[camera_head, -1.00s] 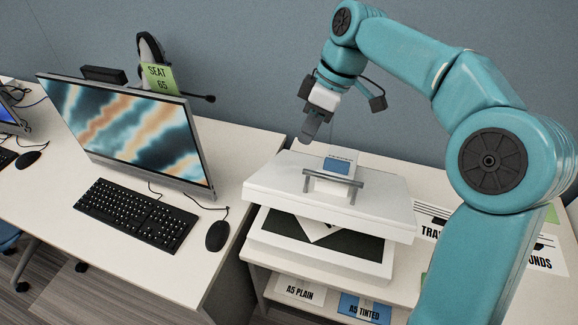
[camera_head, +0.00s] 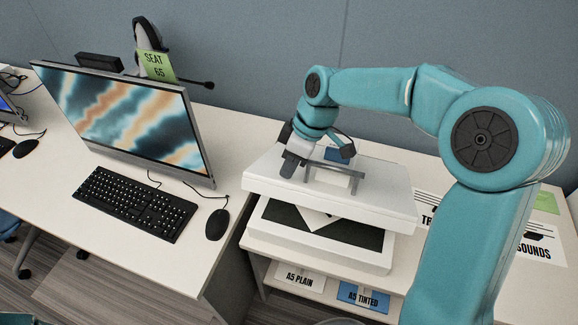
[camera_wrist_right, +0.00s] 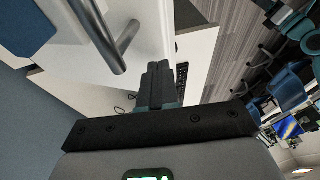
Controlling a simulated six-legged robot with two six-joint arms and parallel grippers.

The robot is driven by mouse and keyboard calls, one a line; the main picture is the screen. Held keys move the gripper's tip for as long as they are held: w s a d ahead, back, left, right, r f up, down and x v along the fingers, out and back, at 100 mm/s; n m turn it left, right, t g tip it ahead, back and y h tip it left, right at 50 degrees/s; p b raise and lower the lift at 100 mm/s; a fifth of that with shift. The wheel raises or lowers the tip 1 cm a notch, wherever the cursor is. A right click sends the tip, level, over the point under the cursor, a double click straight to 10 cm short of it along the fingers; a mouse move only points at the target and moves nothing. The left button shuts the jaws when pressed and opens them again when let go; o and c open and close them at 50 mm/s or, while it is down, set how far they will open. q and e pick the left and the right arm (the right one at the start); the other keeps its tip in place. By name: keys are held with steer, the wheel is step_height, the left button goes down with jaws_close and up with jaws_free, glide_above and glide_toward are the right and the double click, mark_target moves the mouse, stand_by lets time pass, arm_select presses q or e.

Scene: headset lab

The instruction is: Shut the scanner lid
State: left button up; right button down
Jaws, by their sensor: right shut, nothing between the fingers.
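The scanner lid (camera_head: 370,202) is a white slab with a grey bar handle (camera_head: 334,171) on top. It is raised above the scanner base (camera_head: 325,255), with an open gap at the front. A white sheet (camera_head: 315,219) lies on the dark bed inside. My right gripper (camera_head: 290,165) is shut and empty, over the left part of the lid, left of the handle. Whether it touches the lid I cannot tell. In the right wrist view its closed fingers (camera_wrist_right: 158,84) show beside the handle (camera_wrist_right: 108,40) and the white lid (camera_wrist_right: 150,22). My left gripper is out of view.
A monitor (camera_head: 125,120), a keyboard (camera_head: 135,208) and a mouse (camera_head: 217,224) stand on the left desk. A headset (camera_head: 149,35) with a green seat card is behind. Paper trays sit below the scanner. Printed signs lie at right.

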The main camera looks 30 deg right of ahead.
steer(key=shift+a+f, duration=0.2)
steer(key=shift+f, duration=0.2)
steer(key=shift+s, duration=0.1)
